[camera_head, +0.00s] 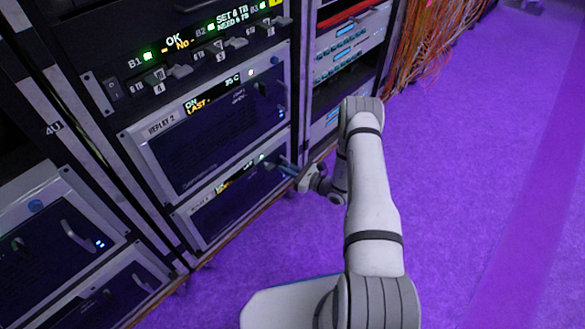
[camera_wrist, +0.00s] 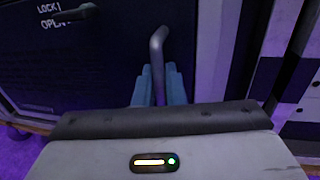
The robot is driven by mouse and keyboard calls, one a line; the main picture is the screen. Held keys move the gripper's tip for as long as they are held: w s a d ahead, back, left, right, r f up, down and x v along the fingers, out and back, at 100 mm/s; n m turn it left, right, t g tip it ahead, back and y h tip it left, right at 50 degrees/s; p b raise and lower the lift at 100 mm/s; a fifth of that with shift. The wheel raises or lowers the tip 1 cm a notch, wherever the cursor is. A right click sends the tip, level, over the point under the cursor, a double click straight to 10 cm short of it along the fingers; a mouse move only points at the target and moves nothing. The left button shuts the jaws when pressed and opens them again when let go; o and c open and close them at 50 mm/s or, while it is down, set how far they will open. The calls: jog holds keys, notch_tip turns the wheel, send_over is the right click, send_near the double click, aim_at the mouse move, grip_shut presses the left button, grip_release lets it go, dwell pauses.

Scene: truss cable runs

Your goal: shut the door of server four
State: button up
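The lower right server door (camera_head: 232,204) is a dark panel in a grey frame, below the unit marked REPLEY 2. Its own label is too small to read, so I cannot tell its number. It looks flush or nearly flush with the rack. My gripper (camera_head: 287,168) is at its right side. In the wrist view the dark door panel (camera_wrist: 90,60) carries a bent grey handle (camera_wrist: 157,55). My gripper's blue fingers (camera_wrist: 158,88) stand close on both sides of the handle and appear shut on it. A latch (camera_wrist: 75,14) sits beside LOCK and OPEN lettering.
The REPLEY 2 unit (camera_head: 215,130) is directly above, with a switch panel (camera_head: 190,60) over it. Other units (camera_head: 60,240) stand at left. Orange cables (camera_head: 425,40) hang at the back. The purple floor (camera_head: 480,150) at right is clear.

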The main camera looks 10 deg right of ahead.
jog(key=o, duration=0.3)
jog(key=p+v, duration=0.2)
jog(key=v, duration=0.6)
jog(key=shift+w+d, duration=0.15)
jog(key=shift+w, duration=0.1)
jog(key=shift+r, duration=0.1)
jog(key=shift+c, duration=0.2)
jog(key=shift+s, duration=0.15)
jog(key=shift+c, duration=0.6)
jog(key=shift+s+d, duration=0.35)
jog(key=shift+s, duration=0.05)
jog(key=shift+c, duration=0.7)
jog(key=s+a+v, duration=0.1)
jog(key=v, duration=0.6)
jog(key=shift+s+p, duration=0.35)
jog(key=shift+p, duration=0.05)
jog(key=shift+f, duration=0.2)
